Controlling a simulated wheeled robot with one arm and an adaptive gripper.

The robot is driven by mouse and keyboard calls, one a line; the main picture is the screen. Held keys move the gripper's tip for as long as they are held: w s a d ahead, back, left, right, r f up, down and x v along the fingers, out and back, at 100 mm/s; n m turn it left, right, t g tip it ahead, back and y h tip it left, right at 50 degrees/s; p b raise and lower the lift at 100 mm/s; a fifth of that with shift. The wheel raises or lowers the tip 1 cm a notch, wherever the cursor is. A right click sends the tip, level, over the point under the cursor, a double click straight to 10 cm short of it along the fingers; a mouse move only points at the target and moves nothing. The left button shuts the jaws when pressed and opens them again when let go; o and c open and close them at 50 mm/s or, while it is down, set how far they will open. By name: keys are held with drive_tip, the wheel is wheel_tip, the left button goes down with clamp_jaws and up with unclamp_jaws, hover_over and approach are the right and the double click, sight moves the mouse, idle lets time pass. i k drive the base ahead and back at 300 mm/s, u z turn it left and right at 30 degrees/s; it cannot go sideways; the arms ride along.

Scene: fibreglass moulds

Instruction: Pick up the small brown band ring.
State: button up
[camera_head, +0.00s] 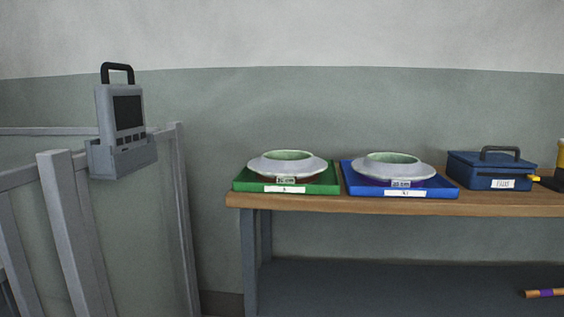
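Two pale grey ring-shaped moulds with light green inner faces stand on the table. One ring (261,164) lies on a green tray (246,184), with a reddish-brown strip showing under its rim. The other ring (421,172) lies on a blue tray (448,191), with a purplish strip under its rim. Each carries a small label too small to read surely. I cannot tell for certain which is the small brown band ring; the left one shows the browner band and looks slightly smaller. My gripper is not in view.
A wooden-topped table (500,205) holds the trays and a dark blue handled box (468,172). A brown tube with a purple band (534,294) lies on the lower shelf (400,285). Grey railings (72,230) with a screened device (120,115) stand left.

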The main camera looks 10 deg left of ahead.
sight(284, 167)
drive_tip(key=u, duration=0.7)
drive_tip(key=i, duration=0.85)
drive_tip(key=u, duration=0.9)
